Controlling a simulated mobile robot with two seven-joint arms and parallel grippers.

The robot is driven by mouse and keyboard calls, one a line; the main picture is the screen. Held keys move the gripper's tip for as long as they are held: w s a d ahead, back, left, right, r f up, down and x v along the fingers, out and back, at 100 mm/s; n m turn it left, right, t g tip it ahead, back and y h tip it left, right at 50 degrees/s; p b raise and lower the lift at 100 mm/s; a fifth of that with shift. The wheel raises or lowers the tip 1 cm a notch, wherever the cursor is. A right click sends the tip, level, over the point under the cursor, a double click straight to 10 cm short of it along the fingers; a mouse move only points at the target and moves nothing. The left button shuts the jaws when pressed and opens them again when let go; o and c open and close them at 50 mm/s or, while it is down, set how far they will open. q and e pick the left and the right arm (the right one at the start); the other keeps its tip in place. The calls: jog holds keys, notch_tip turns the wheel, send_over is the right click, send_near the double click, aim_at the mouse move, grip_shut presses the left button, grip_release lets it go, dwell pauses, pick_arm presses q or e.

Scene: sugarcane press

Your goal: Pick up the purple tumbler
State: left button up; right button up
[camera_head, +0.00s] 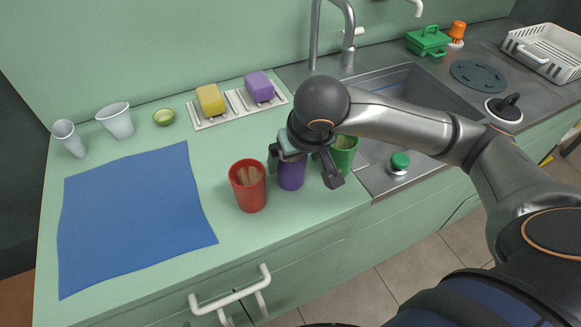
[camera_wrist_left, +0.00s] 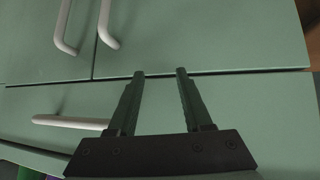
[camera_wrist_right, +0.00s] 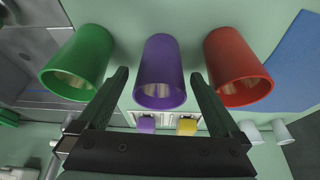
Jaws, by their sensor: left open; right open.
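The purple tumbler (camera_head: 291,173) stands upright on the green counter between the red tumbler (camera_head: 248,185) and the green tumbler (camera_head: 344,153). My right gripper (camera_head: 305,172) is open in the head view and partly hides the purple tumbler. In the right wrist view the purple tumbler (camera_wrist_right: 161,72) lies ahead between the two spread fingers of my right gripper (camera_wrist_right: 160,80). The red and green tumblers stand just outside the fingers. My left gripper (camera_wrist_left: 160,72) is open and empty, in front of the cabinet doors and drawer, and is not in the head view.
A blue mat (camera_head: 135,215) covers the left of the counter (camera_head: 215,160). The sink (camera_head: 405,90) lies to the right.

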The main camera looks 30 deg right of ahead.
jog(key=shift+x, duration=2.8)
jog(key=shift+c, duration=0.2)
jog(key=c, duration=1.2)
jog(key=shift+r, duration=0.1)
